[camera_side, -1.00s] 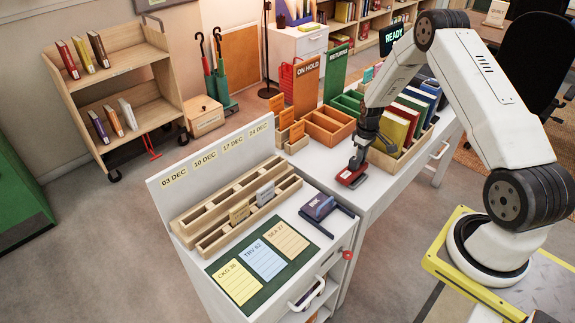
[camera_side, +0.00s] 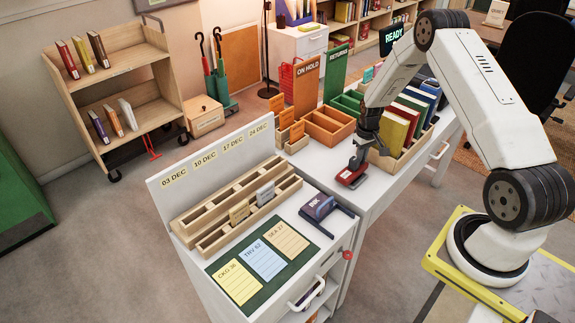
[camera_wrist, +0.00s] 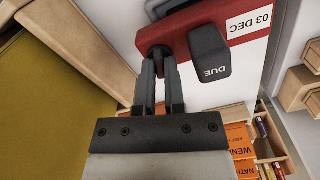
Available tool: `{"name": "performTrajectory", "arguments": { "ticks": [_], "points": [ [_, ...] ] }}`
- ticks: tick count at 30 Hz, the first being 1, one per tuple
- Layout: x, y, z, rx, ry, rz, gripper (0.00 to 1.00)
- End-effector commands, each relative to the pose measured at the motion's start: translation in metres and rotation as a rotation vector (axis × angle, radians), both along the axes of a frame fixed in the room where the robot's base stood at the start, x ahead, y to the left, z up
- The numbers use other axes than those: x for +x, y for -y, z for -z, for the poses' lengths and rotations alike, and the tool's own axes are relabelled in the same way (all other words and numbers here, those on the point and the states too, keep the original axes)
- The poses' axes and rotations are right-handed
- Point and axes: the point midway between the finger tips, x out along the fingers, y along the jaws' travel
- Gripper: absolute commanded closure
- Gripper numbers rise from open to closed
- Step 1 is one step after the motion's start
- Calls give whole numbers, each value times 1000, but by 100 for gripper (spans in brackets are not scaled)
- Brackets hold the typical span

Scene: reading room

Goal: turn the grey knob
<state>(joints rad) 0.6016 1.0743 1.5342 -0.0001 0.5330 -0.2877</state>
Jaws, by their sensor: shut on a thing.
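The red date stamp (camera_side: 351,178) rests on the white desk top, near the desk's front end in the side view. In the wrist view, the red stamp body (camera_wrist: 262,24) carries a white label reading 03 DEC and a dark block marked DUE (camera_wrist: 211,54). The dark grey knob (camera_wrist: 157,48) is at the left end of the stamp. My gripper (camera_wrist: 162,68) is shut on the knob, with a finger on each side of it. In the side view, my gripper (camera_side: 358,160) points down onto the stamp, and the knob is hidden or too small to make out.
A wooden crate of upright books (camera_side: 402,153) stands close behind my gripper. Orange bins (camera_side: 327,126) are to its left. A purple ink pad (camera_side: 319,207), a green mat with cards (camera_side: 245,289) and a slotted wooden rack (camera_side: 205,219) lie in front.

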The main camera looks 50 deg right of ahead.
Motion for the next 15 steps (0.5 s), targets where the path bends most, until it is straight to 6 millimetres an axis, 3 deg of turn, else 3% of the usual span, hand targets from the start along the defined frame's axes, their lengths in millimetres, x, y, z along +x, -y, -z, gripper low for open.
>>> {"name": "performTrajectory", "arguments": {
  "ticks": [15],
  "points": [
    [0, 0, 0, 0, 0, 488, 100]
  ]
}}
